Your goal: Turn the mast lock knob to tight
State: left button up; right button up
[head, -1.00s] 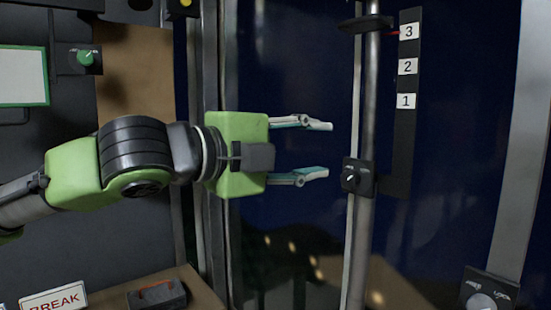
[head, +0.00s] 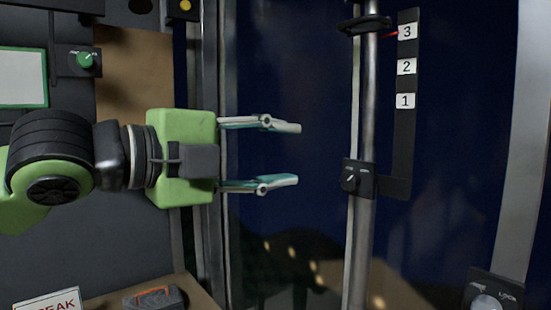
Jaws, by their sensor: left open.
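The mast lock knob (head: 350,181) is a small dark knob with a white pointer mark, on a black plate fixed to the mast. The mark slants up to the right; the plate's lettering is too small to read. The mast (head: 364,110) is a grey upright pole right of the middle. My left gripper (head: 297,154) is open and empty, its fingers pointing right. It is left of the knob, apart from it, with the lower finger near the knob's height in the picture. My right gripper is not in view.
A black scale (head: 405,150) marked 1, 2, 3 stands right of the mast, a red pointer at 3. A black collar (head: 364,25) is higher on the mast. Another knob (head: 487,303) is cut off at bottom right. A green knob (head: 86,59) is on the left wall.

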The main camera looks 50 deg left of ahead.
pick_arm(q)
jog(key=shift+s, duration=0.3)
dwell(0.6)
